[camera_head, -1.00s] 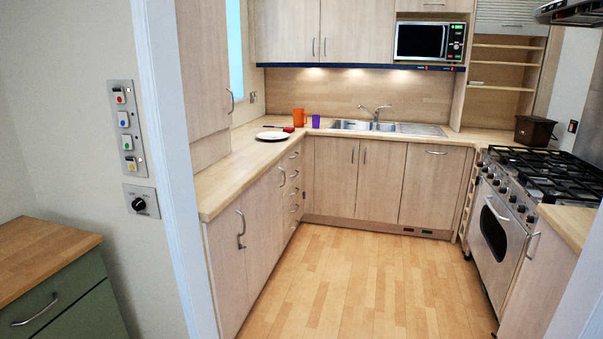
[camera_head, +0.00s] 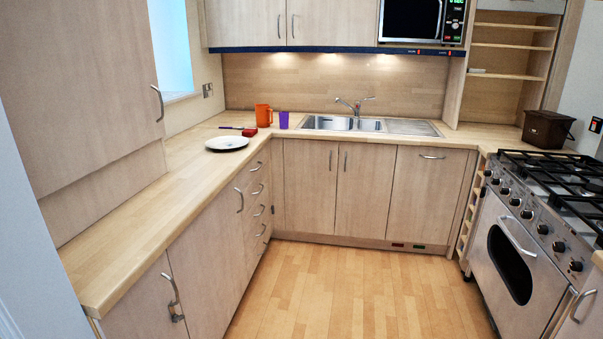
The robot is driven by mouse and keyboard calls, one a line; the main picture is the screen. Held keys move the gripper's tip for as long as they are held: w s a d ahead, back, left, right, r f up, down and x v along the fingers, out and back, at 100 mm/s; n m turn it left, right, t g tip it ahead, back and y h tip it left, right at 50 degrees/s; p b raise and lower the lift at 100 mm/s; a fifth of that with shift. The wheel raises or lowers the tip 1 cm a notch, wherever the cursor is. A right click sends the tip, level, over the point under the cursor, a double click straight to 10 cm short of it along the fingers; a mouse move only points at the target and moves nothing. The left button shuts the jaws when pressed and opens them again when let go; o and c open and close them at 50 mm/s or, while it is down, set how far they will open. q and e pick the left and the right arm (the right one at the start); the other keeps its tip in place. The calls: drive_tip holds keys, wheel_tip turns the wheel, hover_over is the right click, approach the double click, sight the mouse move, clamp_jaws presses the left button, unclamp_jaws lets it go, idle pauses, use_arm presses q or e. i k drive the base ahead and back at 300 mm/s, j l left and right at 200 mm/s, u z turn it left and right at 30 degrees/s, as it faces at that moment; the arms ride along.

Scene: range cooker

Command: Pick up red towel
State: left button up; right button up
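A small red item (camera_head: 249,132) lies on the left counter near the back corner, between a white plate and an orange mug. It is too small to tell whether it is a folded towel or something else. A thin dark stick-like shape (camera_head: 230,127) lies just left of it and seems to touch it. No other red cloth shows. Neither of my grippers is in view.
The white plate (camera_head: 227,143), orange mug (camera_head: 263,115) and purple cup (camera_head: 284,120) stand near the red item. The L-shaped counter (camera_head: 150,213) runs along the left. A range cooker (camera_head: 520,235) stands right. The wooden floor (camera_head: 335,295) between is clear.

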sight(249, 132)
drive_tip(key=i, duration=3.9)
